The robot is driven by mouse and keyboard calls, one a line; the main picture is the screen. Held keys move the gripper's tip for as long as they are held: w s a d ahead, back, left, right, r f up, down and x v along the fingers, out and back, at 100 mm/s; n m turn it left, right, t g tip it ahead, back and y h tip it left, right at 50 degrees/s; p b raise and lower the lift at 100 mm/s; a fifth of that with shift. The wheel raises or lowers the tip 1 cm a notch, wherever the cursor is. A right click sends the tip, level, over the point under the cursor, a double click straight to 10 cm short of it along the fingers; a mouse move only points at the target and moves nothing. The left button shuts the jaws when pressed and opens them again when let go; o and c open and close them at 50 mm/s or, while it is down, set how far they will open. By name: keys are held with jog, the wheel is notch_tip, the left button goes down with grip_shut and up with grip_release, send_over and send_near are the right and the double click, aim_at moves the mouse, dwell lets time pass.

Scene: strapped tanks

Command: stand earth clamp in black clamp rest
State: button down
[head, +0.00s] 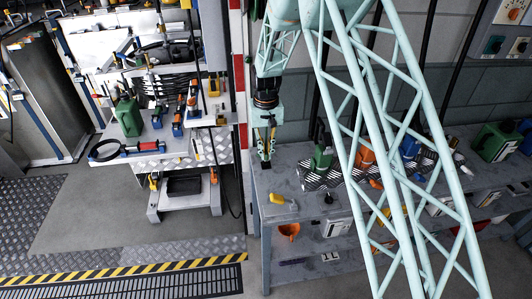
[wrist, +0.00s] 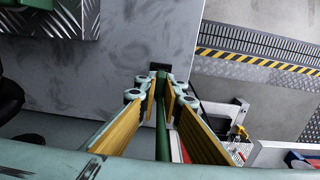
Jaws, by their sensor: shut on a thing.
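My gripper (head: 265,155) is above the left end of the grey bench in the head view, pointing down. In the wrist view its yellow-padded fingers (wrist: 166,100) are closed around a slim green thing (wrist: 162,135), which I take to be the earth clamp. A small black block (wrist: 160,67) shows just past the fingertips against the bench top. I cannot tell whether it is the black clamp rest or the clamp's own end, nor whether it touches the bench. The clamp is mostly hidden by the fingers in the head view.
On the bench top (head: 290,185) lie a yellow-handled tool (head: 283,201) and a small black round item (head: 328,198). A green tank (head: 322,155) and an orange tank (head: 366,158) stand on chequer plate to the right. A tool cart (head: 165,160) is at left, across a gap.

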aim_at(266, 152)
jog(key=shift+f, duration=0.45)
jog(key=c, duration=2.7)
grip_release()
jog(key=shift+r, duration=0.15)
jog(key=shift+r, duration=3.6)
jog(key=shift+a, duration=0.1)
